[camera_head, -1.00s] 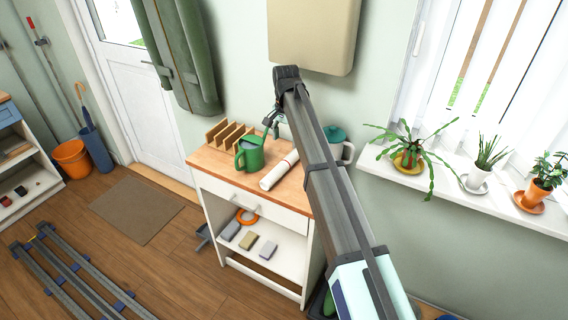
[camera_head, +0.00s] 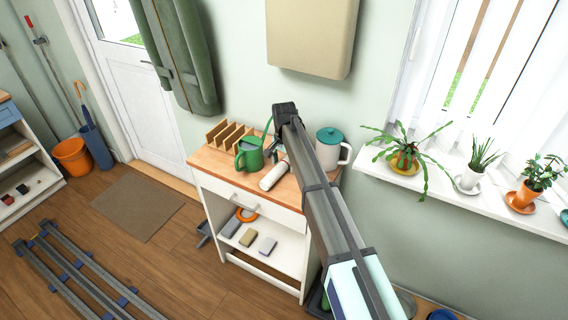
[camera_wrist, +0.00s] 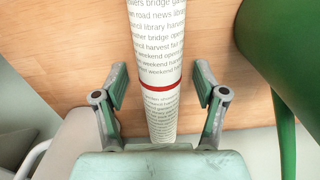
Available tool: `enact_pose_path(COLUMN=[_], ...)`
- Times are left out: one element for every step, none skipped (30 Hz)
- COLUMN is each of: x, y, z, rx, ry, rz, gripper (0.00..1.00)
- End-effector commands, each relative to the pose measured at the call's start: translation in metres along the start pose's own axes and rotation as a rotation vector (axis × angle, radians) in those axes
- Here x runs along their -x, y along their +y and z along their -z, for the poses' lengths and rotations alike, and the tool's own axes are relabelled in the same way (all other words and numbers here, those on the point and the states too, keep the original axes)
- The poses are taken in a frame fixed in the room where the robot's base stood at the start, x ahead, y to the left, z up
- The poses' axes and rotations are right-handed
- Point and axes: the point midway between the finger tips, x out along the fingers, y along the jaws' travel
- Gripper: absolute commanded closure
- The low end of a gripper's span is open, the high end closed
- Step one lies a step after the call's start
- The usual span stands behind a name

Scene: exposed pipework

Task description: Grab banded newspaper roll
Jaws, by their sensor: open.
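The newspaper roll (camera_wrist: 157,55) is a white printed tube with a red band, lying on the wooden top of a cabinet. In the wrist view it runs lengthwise up the middle, between the two fingers of my gripper (camera_wrist: 159,88). The fingers are open, one on each side, with a visible gap to the roll on both sides. In the head view the near end of the roll (camera_head: 272,179) shows beside the green watering can, and my arm hides the rest. My gripper in the head view (camera_head: 272,150) is partly hidden behind my arm.
A green watering can (camera_head: 249,156) stands close left of the roll; its green side (camera_wrist: 285,50) fills the wrist view's right edge. A white canister with a teal lid (camera_head: 329,150) stands to the right. A wooden rack (camera_head: 228,135) is at the back left.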

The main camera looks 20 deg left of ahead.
Motion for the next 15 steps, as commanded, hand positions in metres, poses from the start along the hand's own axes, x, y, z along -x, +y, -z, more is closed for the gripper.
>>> enact_pose_path(x=[-0.003,-0.0043,-0.0052,-0.0055,-0.0056,-0.0056,-0.0055,-0.0055,-0.0055,-0.0055,-0.0054,-0.0054,-0.0055,-0.0055,-0.0055], y=[0.0003,0.0003,0.0002,0.0002,0.0001,0.0001,0.0001,0.0001,0.0001,0.0001,0.0001,0.0001,0.0001,0.0001,0.0002], z=[-0.0003,-0.0002,-0.0002,-0.0002,-0.0001,-0.0001,-0.0001,-0.0001,-0.0001,-0.0001,-0.0001,-0.0001,-0.0001,-0.0001,-0.0001], rx=[0.0,0.0,0.0,0.0,0.0,0.0,0.0,0.0,0.0,0.0,0.0,0.0,0.0,0.0,0.0], ry=[-0.001,-0.001,0.0,0.0,0.0,0.0,0.0,0.0,0.0,0.0,0.0,0.0,0.0,0.0,0.0], rz=[-0.001,-0.001,0.0,0.0,0.0,0.0,0.0,0.0,0.0,0.0,0.0,0.0,0.0,0.0,0.0], gripper=[0.29,0.29,0.29,0.29,0.29,0.29,0.29,0.29,0.39,0.5,0.61,0.75,0.85,0.96,1.0])
